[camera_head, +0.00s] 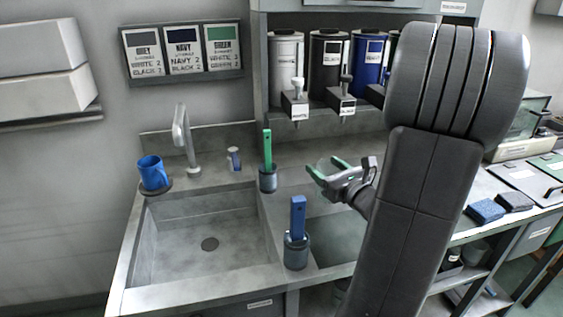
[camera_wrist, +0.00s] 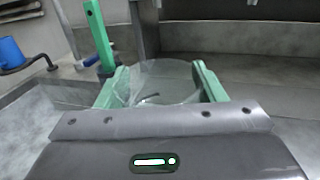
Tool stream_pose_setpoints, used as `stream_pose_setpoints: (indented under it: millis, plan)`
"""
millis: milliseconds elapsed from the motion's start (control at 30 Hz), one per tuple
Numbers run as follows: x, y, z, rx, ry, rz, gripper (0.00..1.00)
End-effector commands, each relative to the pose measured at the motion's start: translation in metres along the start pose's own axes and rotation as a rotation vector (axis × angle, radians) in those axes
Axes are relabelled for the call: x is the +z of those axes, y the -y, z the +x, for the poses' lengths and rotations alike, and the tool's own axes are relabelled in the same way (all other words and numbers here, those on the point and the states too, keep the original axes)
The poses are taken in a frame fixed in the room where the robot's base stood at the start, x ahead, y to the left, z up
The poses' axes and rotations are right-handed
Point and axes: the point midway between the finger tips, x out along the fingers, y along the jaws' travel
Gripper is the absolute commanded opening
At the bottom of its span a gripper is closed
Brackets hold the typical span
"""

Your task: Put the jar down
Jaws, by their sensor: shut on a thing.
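My gripper (camera_head: 328,175) has green finger pads and is in the middle of the head view, above the counter right of the sink. In the wrist view my gripper (camera_wrist: 160,84) is shut on a clear glass jar (camera_wrist: 165,72), with a pad against each side. The jar is see-through and looks empty. In the head view it is too faint to make out well. I cannot tell whether its base touches the counter (camera_head: 292,187).
Left is a sink (camera_head: 205,262) with a tap (camera_head: 182,135) and blue mug (camera_head: 152,172). A green-handled tool (camera_head: 267,148) and a blue-handled tool (camera_head: 298,215) stand in dark cups beside the gripper. Dispensers (camera_head: 328,65) hang behind. Two sponges (camera_head: 486,211) lie right.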

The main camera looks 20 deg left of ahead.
Motion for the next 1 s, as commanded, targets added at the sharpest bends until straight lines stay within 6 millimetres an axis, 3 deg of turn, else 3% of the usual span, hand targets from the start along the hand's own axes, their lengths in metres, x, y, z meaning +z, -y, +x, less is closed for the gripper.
stream_pose_setpoints:
  millis: [500,867,1000]
  plan:
    - [0.001,-0.002,0.132,0.004,0.0,0.001,0.28]
    - [0.001,-0.002,0.165,0.003,0.0,0.001,0.28]
    - [-0.024,-0.001,0.165,0.001,-0.004,0.005,0.28]
